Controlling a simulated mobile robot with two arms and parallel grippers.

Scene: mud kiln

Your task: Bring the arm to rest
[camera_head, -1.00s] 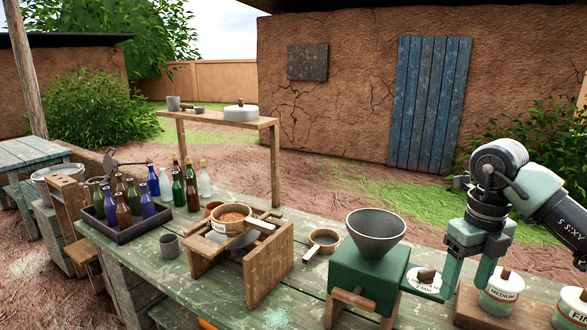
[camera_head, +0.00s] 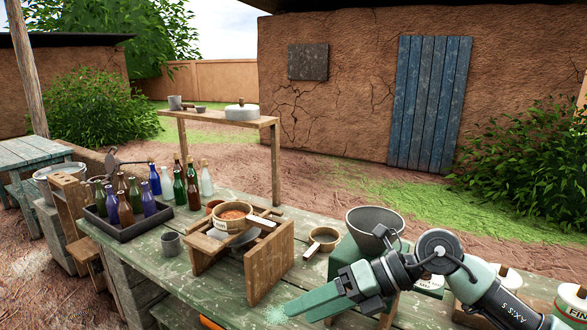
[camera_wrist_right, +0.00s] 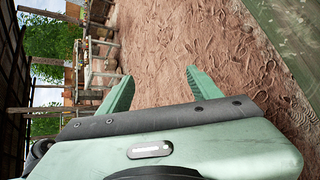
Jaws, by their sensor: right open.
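My right gripper (camera_head: 290,309) reaches in from the lower right in the head view, its fingers pointing left over the front part of the green workbench (camera_head: 225,295). In the right wrist view the two green fingers (camera_wrist_right: 160,78) stand wide apart with nothing between them. Brown dirt ground shows beyond them. The forearm passes in front of the green grinder with the grey funnel (camera_head: 374,222) and hides much of its body. My left gripper is not in view.
A wooden stand (camera_head: 262,270) holds a sieve (camera_head: 231,215) left of the gripper. A small wooden-handled pan (camera_head: 322,240) lies behind it. Several bottles stand in a dark tray (camera_head: 125,233) at left. Labelled tubs (camera_head: 505,279) stand at right, partly hidden by my arm.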

